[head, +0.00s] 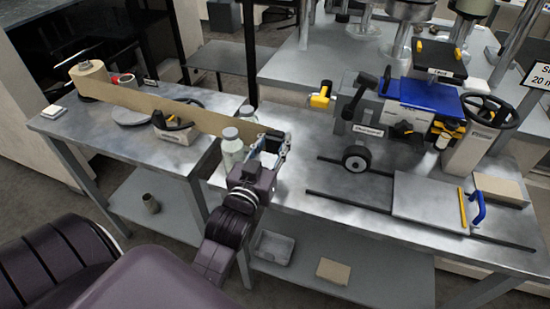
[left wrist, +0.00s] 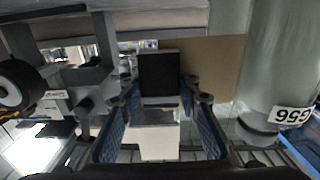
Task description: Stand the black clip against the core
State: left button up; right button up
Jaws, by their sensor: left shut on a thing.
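My left gripper (head: 271,148) is at the near left edge of the main bench, shut on the black clip (head: 273,133). In the left wrist view, the dark, squarish clip (left wrist: 158,74) sits between the tips of the gripper (left wrist: 160,97). The brown kraft strip (head: 185,112) stands on edge and runs from the roll (head: 90,76) at the far left to the clip. The strip (left wrist: 212,66) also shows behind the clip in the left wrist view. I cannot tell whether the clip grips it. Which part is the core is unclear. My right gripper is out of view.
Two pale bottles (head: 232,145) stand close left of my left gripper. A machine with a blue top (head: 431,96) and a wheel (head: 356,158) stands to the right. A flat plate (head: 430,200) lies across dark rails. Bare bench (head: 310,145) lies between gripper and machine.

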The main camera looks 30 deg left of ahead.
pick_arm(q)
jog(key=shift+f, duration=2.8)
jog(key=shift+f+b, duration=0.15)
jog(key=shift+b, duration=0.15)
jog(key=o, duration=1.2)
